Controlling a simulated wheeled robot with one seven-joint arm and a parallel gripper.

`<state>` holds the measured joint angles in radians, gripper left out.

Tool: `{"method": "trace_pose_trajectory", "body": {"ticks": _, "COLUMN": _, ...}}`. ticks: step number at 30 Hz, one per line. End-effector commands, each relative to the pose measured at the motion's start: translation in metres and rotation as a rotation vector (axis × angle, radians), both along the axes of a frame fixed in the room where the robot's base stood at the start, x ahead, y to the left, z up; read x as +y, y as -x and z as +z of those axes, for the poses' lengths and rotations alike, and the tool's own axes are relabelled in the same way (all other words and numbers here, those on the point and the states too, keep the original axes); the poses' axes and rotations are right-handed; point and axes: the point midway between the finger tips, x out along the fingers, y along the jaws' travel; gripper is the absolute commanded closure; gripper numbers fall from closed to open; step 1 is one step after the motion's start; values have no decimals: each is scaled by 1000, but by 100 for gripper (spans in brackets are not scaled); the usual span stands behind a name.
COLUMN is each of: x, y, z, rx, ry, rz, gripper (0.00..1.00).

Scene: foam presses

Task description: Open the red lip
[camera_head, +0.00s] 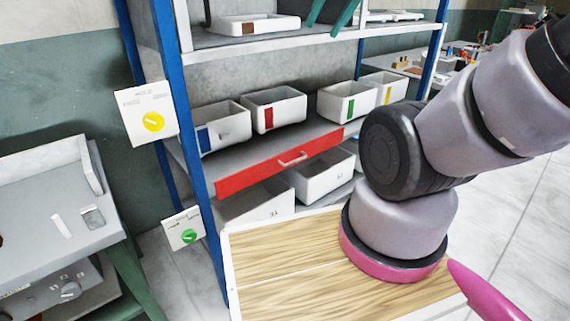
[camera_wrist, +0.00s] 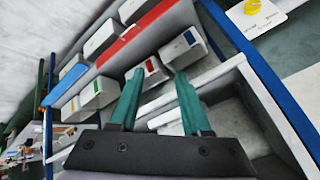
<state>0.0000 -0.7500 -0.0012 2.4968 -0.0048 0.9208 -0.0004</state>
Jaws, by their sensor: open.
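The red lip (camera_head: 250,176) is a long red strip along the front edge of the middle shelf, with a pale bar handle (camera_head: 292,158) at its middle. It looks level with the shelf and upright. In the wrist view the red lip (camera_wrist: 145,20) runs diagonally at the top, beyond the fingers. My gripper (camera_wrist: 160,73) has two teal fingers spread apart with nothing between them. In the head view only the ends of my gripper's fingers (camera_head: 324,27) show at the top edge, in front of the upper shelf. They are above the lip and apart from it.
White bins with blue, red (camera_head: 274,110), green and yellow labels stand behind the lip. White bins (camera_head: 325,175) sit on the shelf below. Blue posts (camera_head: 200,200) frame the rack. Signs with yellow (camera_head: 153,121) and green dials hang at its left. A grey machine (camera_head: 55,205) stands left.

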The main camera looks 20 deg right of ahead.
Motion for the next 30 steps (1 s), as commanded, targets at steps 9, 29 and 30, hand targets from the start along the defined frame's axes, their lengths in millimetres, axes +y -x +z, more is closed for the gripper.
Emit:
{"method": "trace_pose_trajectory", "body": {"ticks": 9, "x": 16, "y": -23, "z": -31, "rx": 230, "ry": -196, "rz": -125, "gripper": 73}}
{"method": "trace_pose_trajectory", "body": {"ticks": 29, "x": 61, "y": -159, "z": -156, "rx": 1196, "ry": -1172, "rz": -919, "gripper": 73}}
{"method": "trace_pose_trajectory", "body": {"ticks": 30, "x": 59, "y": -169, "z": -165, "rx": 1246, "ry": -1235, "rz": -972, "gripper": 73}}
